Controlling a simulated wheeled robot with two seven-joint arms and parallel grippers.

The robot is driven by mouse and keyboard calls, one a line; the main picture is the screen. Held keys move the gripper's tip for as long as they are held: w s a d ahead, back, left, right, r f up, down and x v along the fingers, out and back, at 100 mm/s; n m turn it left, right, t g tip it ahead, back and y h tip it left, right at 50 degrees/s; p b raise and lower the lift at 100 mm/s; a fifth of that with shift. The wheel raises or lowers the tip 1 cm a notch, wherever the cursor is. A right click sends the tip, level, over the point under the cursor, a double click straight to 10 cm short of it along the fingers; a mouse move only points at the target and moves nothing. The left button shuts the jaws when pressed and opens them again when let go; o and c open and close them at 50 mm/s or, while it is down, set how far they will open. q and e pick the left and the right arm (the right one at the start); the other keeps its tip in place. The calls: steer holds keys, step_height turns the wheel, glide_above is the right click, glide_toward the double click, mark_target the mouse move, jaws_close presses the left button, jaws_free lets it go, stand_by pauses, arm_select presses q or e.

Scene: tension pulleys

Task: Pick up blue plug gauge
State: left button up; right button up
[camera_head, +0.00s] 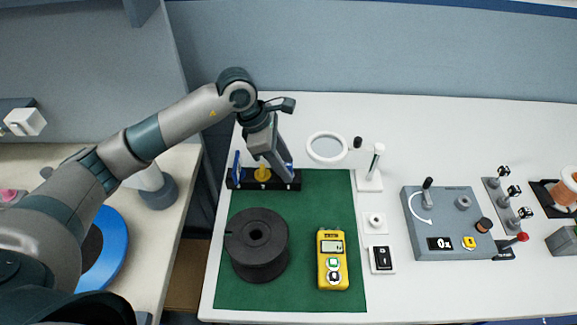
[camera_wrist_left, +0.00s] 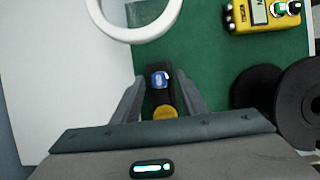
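A black rack (camera_head: 235,183) sits at the back left of the green mat and holds the gauges. A blue gauge (camera_head: 289,171) stands at its right end, partly covered by my left gripper (camera_head: 279,164). A yellow gauge (camera_head: 262,174) is in the middle, and another blue upright piece (camera_head: 237,164) is at the left end. In the left wrist view my left gripper (camera_wrist_left: 160,86) is open, its fingers on either side of the blue gauge (camera_wrist_left: 160,80), with a gap to each. The yellow gauge (camera_wrist_left: 165,112) lies nearer the palm. My right gripper is not in view.
A black spool (camera_head: 257,245) and a yellow meter (camera_head: 332,260) stand on the green mat (camera_head: 325,205). A white ring magnifier (camera_head: 327,148) rises close to the right of the gripper. A grey control box (camera_head: 445,222) is further right.

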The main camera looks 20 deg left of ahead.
mark_target(286, 164)
arm_select(q)
steer(key=shift+d+f, duration=0.1)
steer(key=shift+f, duration=0.2)
steer(key=shift+c, duration=0.6)
jaws_close()
steer(key=shift+w+r, duration=0.1)
steer(key=shift+r+b, duration=0.35)
steer(key=shift+r, duration=0.15)
step_height(286, 164, up, 8)
steer(key=b, duration=0.3)
steer(key=shift+r, duration=0.45)
